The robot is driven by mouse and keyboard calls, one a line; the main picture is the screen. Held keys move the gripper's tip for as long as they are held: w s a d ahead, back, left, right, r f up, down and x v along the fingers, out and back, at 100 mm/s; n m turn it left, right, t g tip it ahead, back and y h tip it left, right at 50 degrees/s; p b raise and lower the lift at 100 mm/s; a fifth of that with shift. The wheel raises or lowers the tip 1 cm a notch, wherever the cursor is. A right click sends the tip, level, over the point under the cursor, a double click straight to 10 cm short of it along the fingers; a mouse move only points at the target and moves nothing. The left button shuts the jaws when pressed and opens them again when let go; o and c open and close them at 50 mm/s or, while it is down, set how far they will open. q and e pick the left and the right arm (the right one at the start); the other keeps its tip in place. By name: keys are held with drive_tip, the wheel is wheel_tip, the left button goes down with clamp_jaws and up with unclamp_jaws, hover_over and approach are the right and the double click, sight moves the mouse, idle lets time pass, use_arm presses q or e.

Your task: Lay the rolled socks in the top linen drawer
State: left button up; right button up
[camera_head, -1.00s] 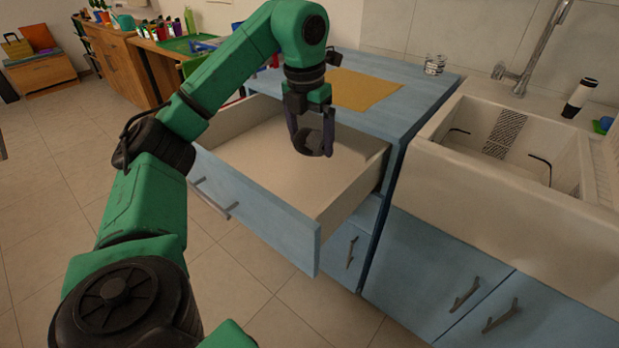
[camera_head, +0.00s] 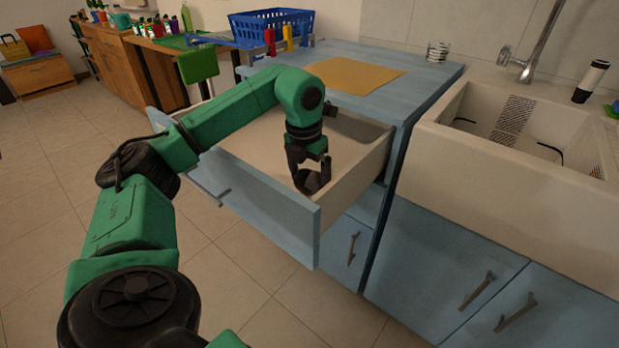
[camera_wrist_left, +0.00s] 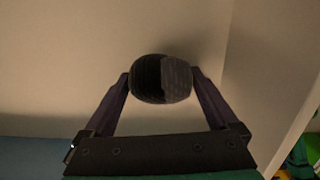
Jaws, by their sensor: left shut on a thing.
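The rolled socks (camera_head: 311,181) are a dark grey ball between the fingers of my left gripper (camera_head: 312,180), low inside the open top drawer (camera_head: 265,205). In the left wrist view the left gripper (camera_wrist_left: 162,85) is shut on the socks (camera_wrist_left: 163,79), one finger on each side, with the pale drawer floor (camera_wrist_left: 130,30) behind them. I cannot tell whether the socks touch the drawer floor. The drawer has a blue front and pale inner walls. My right gripper is not in view.
A white sink (camera_head: 480,165) stands to the right. The drawer's right wall (camera_head: 355,180) is close to the gripper.

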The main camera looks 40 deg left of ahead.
sight(306, 175)
use_arm(q)
drive_tip(key=o, duration=1)
drive_tip(key=shift+r, duration=0.35)
wheel_tip(306, 175, up, 11)
drive_tip(key=s+p, duration=0.1)
drive_tip(key=p, duration=0.3)
drive_tip(key=shift+s+r, duration=0.2)
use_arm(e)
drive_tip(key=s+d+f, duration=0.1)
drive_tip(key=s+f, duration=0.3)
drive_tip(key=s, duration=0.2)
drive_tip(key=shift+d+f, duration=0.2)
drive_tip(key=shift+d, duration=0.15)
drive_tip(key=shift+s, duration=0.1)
